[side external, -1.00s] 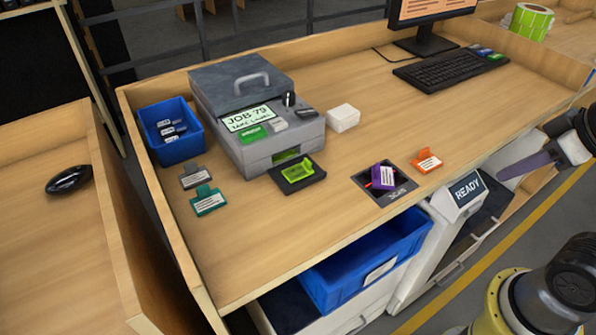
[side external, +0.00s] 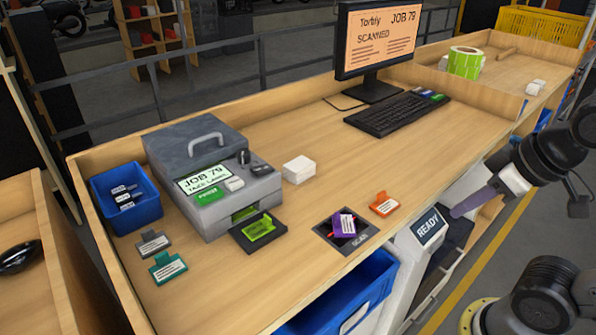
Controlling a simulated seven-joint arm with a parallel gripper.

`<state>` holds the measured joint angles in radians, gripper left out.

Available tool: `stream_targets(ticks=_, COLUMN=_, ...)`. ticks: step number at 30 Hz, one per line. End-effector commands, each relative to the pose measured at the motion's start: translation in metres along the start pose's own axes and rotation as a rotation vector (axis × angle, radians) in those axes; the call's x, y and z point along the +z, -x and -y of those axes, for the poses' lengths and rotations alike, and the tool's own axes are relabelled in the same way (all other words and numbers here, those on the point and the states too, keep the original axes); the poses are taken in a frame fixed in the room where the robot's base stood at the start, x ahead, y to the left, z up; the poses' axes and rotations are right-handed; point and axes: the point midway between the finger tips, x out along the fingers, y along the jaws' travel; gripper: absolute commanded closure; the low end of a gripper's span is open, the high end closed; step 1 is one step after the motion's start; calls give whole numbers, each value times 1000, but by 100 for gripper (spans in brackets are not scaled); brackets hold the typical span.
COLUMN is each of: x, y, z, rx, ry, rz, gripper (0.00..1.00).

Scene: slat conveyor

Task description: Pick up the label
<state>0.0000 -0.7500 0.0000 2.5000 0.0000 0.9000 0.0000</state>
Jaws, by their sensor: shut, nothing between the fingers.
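The green label (side external: 260,231) lies in the black tray (side external: 240,238) at the front of the grey printer (side external: 207,185), below its output slot. The printer's panel (side external: 203,178) reads "JOB 79 TAKE LABEL". My dark arm comes in at the right edge. Past its pale collar, a narrow purple-grey end, apparently my gripper (side external: 459,209), reaches toward the READY machine, well right of the green label. No gap shows between fingers, and nothing is held there. Finger detail is hard to make out.
A purple tag (side external: 343,224) sits on the black scan pad (side external: 362,239), an orange tag (side external: 384,205) beside it. Teal (side external: 167,269) and grey (side external: 153,243) tags lie left of the tray. A white stack (side external: 299,169) stands behind. The READY machine (side external: 428,227) adjoins the front edge.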

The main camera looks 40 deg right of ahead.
Motion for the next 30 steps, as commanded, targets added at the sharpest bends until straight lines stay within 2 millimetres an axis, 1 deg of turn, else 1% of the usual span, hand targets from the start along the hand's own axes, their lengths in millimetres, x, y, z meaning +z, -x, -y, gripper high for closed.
stream_targets(ticks=7, x=0, y=0, z=0, rx=0, ry=0, rz=0, gripper=100)
stream_targets(ticks=8, x=0, y=0, z=0, rx=0, ry=0, rz=0, gripper=96)
stream_targets(ticks=9, x=0, y=0, z=0, rx=0, ry=0, rz=0, gripper=89)
stream_targets(ticks=13, x=0, y=0, z=0, rx=0, ry=0, rz=0, gripper=66)
stream_targets(ticks=23, x=0, y=0, z=0, rx=0, ry=-17, rz=0, gripper=65)
stream_targets(ticks=26, x=3, y=0, z=0, rx=1, ry=-103, rz=14, gripper=65)
stream_targets(ticks=27, x=6, y=1, z=0, rx=2, ry=-163, rz=26, gripper=65)
stream_targets(ticks=29, x=1, y=8, z=0, rx=4, ry=-277, rz=27, gripper=65)
stream_targets(ticks=30, x=-6, y=16, z=0, rx=4, ry=-365, rz=20, gripper=65)
